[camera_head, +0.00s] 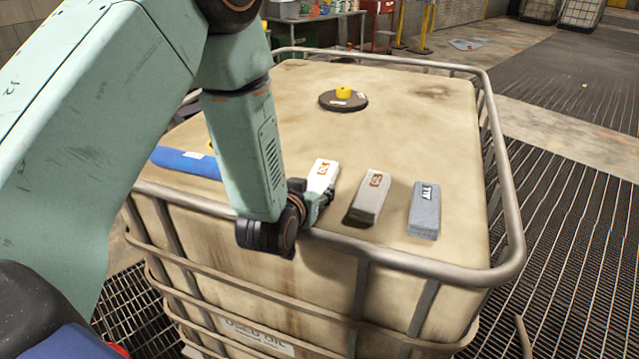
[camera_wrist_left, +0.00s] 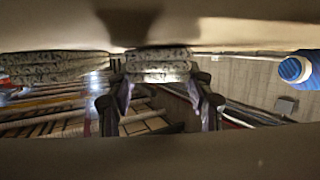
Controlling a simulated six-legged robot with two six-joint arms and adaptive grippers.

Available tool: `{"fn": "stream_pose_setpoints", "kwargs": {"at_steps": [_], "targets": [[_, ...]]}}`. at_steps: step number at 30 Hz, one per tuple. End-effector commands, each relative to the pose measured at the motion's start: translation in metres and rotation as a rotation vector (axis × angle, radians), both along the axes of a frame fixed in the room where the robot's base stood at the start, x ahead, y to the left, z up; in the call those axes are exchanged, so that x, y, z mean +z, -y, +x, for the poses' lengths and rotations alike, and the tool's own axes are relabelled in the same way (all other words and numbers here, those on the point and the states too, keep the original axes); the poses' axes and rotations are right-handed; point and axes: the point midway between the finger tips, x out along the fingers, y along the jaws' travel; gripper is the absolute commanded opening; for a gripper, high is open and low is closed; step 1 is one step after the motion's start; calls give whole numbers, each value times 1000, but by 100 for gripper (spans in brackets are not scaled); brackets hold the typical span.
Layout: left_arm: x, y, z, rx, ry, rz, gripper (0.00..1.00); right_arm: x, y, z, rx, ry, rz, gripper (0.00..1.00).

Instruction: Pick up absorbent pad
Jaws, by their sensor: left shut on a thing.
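Three folded pads lie in a row near the front edge of the tank top in the head view. The left one is a white absorbent pad (camera_head: 322,174) with an orange mark, the middle is a grey pad (camera_head: 370,196) and the right is a blue-grey pad (camera_head: 424,212). My left gripper (camera_head: 322,198) is at the near end of the white pad and is shut on it. In the left wrist view, the fingers of my left gripper (camera_wrist_left: 158,98) sit on either side of the layered pad (camera_wrist_left: 160,66). My right gripper is not in view.
The pads lie on a stained tank top (camera_head: 290,110) ringed by a metal rail (camera_head: 505,200). A blue roll (camera_head: 187,162) lies to the left, partly behind my arm. A dark lid with a yellow cap (camera_head: 343,100) is farther back. The middle of the top is clear.

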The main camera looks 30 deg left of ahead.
Motion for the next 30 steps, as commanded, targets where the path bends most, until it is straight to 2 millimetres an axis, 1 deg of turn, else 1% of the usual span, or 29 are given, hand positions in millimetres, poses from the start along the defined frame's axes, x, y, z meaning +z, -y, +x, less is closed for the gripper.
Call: {"fn": "stream_pose_setpoints", "kwargs": {"at_steps": [1,5,14,20,23,28,30], "targets": [[0,0,0,0,0,0,37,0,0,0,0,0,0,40],[0,0,0,0,-1,0,26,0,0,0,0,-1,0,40],[1,0,0,0,1,-1,25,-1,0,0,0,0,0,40],[11,0,0,0,2,-1,25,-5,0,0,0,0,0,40],[10,2,-13,0,-3,0,25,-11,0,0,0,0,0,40],[9,6,-42,0,-3,0,25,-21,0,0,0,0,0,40],[26,6,-39,1,6,-1,25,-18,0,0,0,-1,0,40]]}}
